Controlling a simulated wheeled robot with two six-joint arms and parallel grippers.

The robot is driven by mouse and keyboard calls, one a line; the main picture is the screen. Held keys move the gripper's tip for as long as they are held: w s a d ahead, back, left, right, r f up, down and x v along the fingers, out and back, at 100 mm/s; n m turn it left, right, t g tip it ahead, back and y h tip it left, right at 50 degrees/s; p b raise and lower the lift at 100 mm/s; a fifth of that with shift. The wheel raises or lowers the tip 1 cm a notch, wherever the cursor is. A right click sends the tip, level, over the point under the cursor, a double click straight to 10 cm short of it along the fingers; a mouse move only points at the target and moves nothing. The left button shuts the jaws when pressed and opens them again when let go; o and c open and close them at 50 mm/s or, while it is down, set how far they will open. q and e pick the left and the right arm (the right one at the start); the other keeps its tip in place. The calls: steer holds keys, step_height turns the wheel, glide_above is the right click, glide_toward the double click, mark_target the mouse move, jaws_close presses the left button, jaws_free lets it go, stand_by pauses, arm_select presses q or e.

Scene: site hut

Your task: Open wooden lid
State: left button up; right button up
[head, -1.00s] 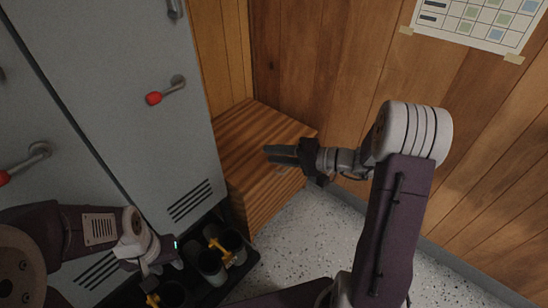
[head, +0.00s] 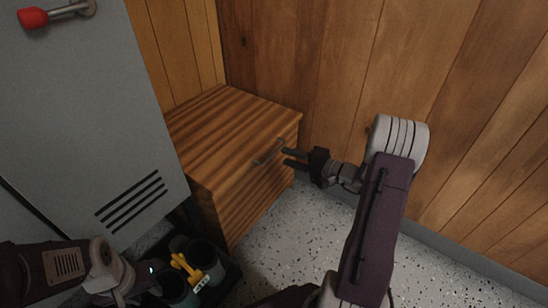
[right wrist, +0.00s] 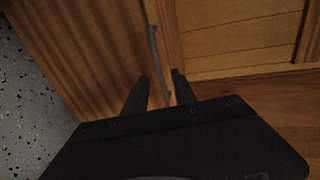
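The wooden box with its striped lid (head: 225,125) stands in the corner, and the lid lies closed on it. A grey bar handle (head: 268,152) is at the lid's front edge; it also shows in the right wrist view (right wrist: 153,50). My right gripper (head: 286,158) is open just beside the handle's right end. In the right wrist view its two fingers (right wrist: 158,80) are apart, with the handle's lower end between them and no clear contact. My left gripper (head: 128,296) is low at the left, away from the box, and its fingers are not clear.
A grey locker (head: 90,120) stands left of the box. A black tray with dark boots (head: 205,262) and a yellow item (head: 186,268) is in front of it. Wooden walls (head: 340,70) close in the back and right. Speckled floor (head: 270,235) is free in front of the box.

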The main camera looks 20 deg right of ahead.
mark_target(275, 153)
steer(key=b+x, duration=0.3)
steer(key=x, duration=0.3)
steer(key=shift+w+a+f, duration=0.2)
steer(key=shift+w+f, duration=0.05)
steer(key=shift+r, duration=0.1)
steer(key=shift+c, duration=0.2)
jaws_close()
stand_by(0.8)
